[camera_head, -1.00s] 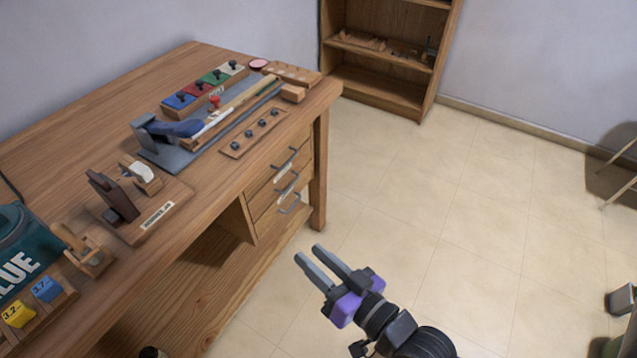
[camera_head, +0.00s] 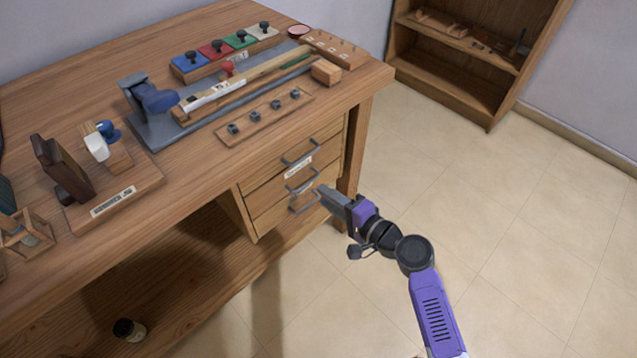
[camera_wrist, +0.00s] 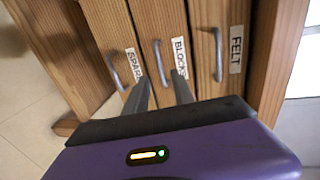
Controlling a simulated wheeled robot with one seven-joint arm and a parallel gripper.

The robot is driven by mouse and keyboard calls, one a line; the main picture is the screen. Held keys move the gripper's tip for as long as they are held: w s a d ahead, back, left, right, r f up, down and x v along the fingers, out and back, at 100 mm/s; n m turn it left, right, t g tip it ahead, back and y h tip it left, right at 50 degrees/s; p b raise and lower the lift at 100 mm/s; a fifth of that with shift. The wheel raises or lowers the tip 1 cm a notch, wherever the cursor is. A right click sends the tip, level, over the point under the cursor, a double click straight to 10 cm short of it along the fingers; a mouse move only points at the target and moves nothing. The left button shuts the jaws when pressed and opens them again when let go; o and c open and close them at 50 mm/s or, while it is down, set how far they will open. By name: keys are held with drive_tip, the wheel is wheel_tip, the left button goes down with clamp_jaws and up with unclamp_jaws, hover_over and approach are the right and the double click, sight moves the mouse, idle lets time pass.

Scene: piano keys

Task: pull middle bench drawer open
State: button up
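The bench has three drawers stacked at its right end, all shut. The middle drawer (camera_wrist: 156,28) has a grey bar handle (camera_wrist: 160,62) and a label reading "BLOCK", partly hidden by a finger, in the wrist view. In the head view its handle (camera_head: 303,182) sits just left of my gripper (camera_head: 324,192). My gripper (camera_wrist: 162,78) is open, its two fingers apart and pointing at the middle drawer front. The handle lies ahead of and between the fingertips; I cannot tell whether they touch it. Nothing is held.
The drawer labelled "FELT" (camera_wrist: 207,25) and the outer drawer on the other side (camera_wrist: 108,30) have similar handles close by. The bench leg (camera_head: 355,150) stands right of the drawers. The floor (camera_head: 470,220) to the right is clear.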

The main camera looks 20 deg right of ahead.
sight(307, 185)
drive_tip(key=x, duration=0.6)
drive_tip(key=shift+w+a+b, duration=0.2)
drive_tip(key=shift+w+b, duration=0.05)
drive_tip(key=shift+b, duration=0.1)
clamp_jaws()
idle(1.1)
